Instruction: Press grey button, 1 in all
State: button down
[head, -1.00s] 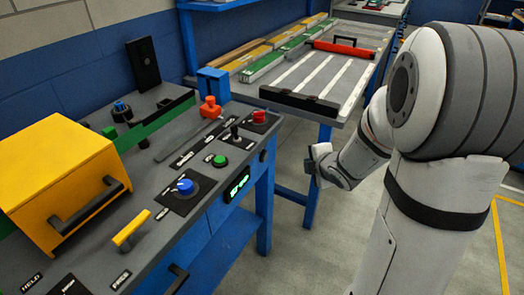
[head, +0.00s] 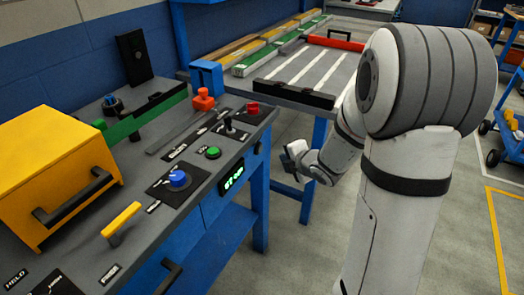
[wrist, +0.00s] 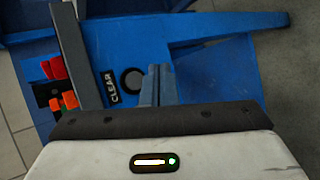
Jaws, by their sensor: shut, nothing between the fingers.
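A dark grey round button (wrist: 133,81) sits on the blue front face of the panel bench, beside a black label reading CLEAR, in the wrist view. In the head view a small dark spot (head: 257,148) on the front face, right of the green display, appears to be the same button. My gripper (head: 290,156) is shut and empty, in the air to the right of the bench front. In the wrist view its fingertips (wrist: 157,72) appear just right of the button. I cannot tell how far they are from the face.
The bench top (head: 140,225) carries a yellow box (head: 45,165), a yellow handle (head: 120,222), a blue knob (head: 178,178), a green button (head: 213,152) and a red button (head: 253,107). A second blue table (head: 320,85) stands behind.

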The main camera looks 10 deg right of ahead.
aim_at(259, 149)
jog(key=shift+w+a+b, duration=0.35)
jog(key=shift+w+a, duration=0.35)
jog(key=shift+a, duration=0.3)
jog(key=shift+w+a+b, duration=0.3)
jog(key=shift+w+a, duration=0.4)
jog(key=shift+a, duration=0.25)
jog(key=shift+w+a, duration=0.1)
dwell(0.5)
jog(key=shift+w+a, duration=0.2)
jog(key=shift+a, duration=0.05)
jog(key=shift+w+a+b, duration=0.25)
jog(key=shift+a+b, duration=0.1)
jog(key=shift+b, duration=0.15)
dwell(0.6)
dwell(0.3)
jog(key=shift+s+d, duration=0.5)
jog(key=shift+d, duration=0.15)
jog(key=shift+d, duration=0.1)
